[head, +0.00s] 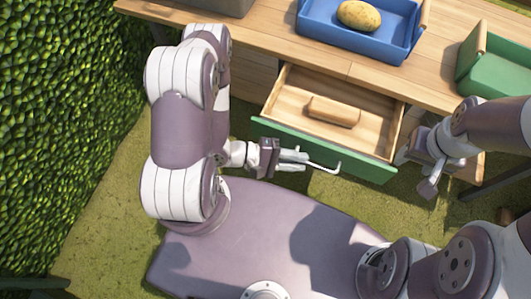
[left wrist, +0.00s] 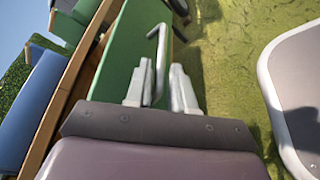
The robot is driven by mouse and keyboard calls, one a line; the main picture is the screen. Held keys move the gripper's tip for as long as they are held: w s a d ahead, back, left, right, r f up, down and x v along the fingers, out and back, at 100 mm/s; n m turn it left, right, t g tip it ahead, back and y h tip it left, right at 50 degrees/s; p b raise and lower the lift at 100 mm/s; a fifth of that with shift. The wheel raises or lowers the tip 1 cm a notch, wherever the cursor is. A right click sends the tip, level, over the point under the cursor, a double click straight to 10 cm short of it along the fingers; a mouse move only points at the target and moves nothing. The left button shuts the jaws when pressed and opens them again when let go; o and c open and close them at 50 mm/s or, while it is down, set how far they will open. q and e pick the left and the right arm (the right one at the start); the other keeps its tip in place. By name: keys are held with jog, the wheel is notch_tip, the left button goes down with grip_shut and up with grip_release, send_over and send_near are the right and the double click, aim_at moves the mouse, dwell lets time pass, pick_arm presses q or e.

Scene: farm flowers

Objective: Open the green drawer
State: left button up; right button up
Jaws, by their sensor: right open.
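The green drawer (head: 325,149) is pulled out from under the wooden table, so its inside shows in the head view. A wooden block (head: 333,111) lies in it. Its green front also fills the upper middle of the left wrist view (left wrist: 125,50). A thin grey handle (head: 330,167) sticks out from the front. My left gripper (head: 303,160) is at this handle, and in the left wrist view the handle (left wrist: 160,65) runs between its two fingers. Whether they press on it is unclear. My right gripper (head: 425,175) is open and empty, right of the drawer.
A blue tray (head: 345,40) with a potato (head: 358,15) stands on the wooden table (head: 265,35). A green tray (head: 495,75) stands at the table's right end. A leafy hedge (head: 60,100) is at the left. Grass lies between the drawer and my base.

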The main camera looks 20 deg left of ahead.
pick_arm(q)
jog(key=p+v, duration=0.1)
jog(key=v, duration=0.8)
jog(key=shift+a, duration=0.2)
